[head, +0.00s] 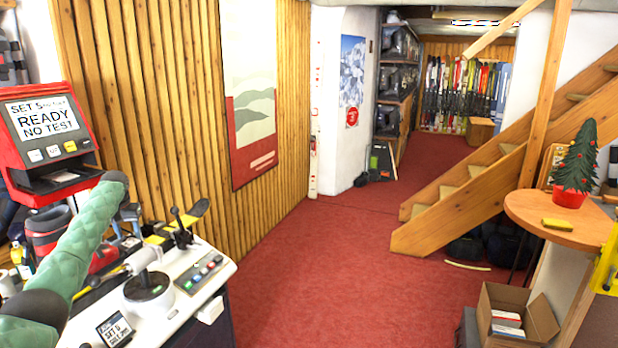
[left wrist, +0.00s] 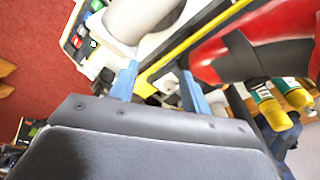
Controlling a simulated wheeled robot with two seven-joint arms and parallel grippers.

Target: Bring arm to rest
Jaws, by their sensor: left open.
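My left arm (head: 88,232), in a green padded sleeve, reaches in from the lower left of the head view and bends down at a dark wrist over the bench. My left gripper shows in the left wrist view (left wrist: 158,88) as two blue fingers set apart, open, with nothing held between them. In the head view its fingertips are hard to make out. A red and black ski boot (left wrist: 270,45) lies beyond the fingers, to the right, and a yellow-edged strip runs past them. My right gripper is not in view.
The white bench (head: 190,303) carries a button panel (head: 204,272) and a small display (head: 115,329). A red tester (head: 48,140) reading READY NO TEST stands behind the arm. Open red carpet (head: 310,270) lies to the right; a round table (head: 525,211) and cardboard box (head: 540,318) stand farther right.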

